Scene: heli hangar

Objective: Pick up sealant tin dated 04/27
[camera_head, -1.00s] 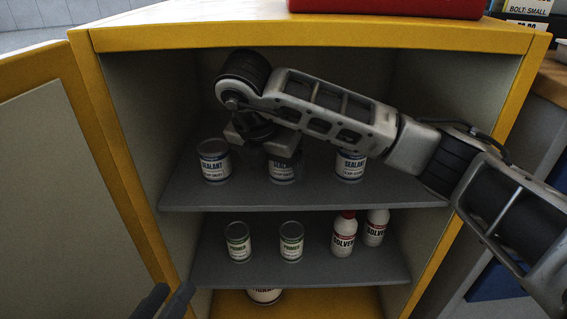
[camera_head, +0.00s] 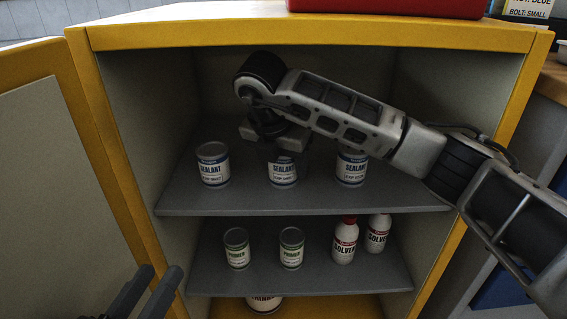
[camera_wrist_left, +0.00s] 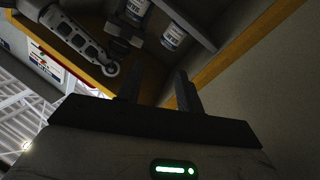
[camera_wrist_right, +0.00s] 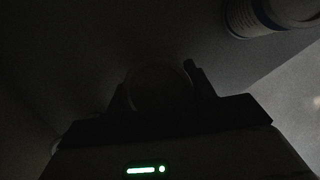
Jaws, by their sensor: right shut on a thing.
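Three sealant tins stand in a row on the cabinet's upper shelf: a left tin (camera_head: 213,166), a middle tin (camera_head: 283,173) and a right tin (camera_head: 351,170). Their EXP dates are too small to read surely. My right gripper (camera_head: 274,148) reaches down from above and is shut on the middle tin, covering part of its top. In the dark right wrist view, a dim round shape (camera_wrist_right: 160,85) sits between the fingers. The middle tin appears still at shelf level. My left gripper (camera_head: 147,293) is open and empty, low before the cabinet; its parted fingers show in the left wrist view (camera_wrist_left: 160,92).
The lower shelf (camera_head: 300,278) holds two primer tins (camera_head: 291,248) and two solvent bottles (camera_head: 344,241). Another tin (camera_head: 264,304) stands below. The yellow-edged door (camera_head: 60,170) is open at left. A red box (camera_head: 388,7) lies on top. My right arm crosses the opening's right side.

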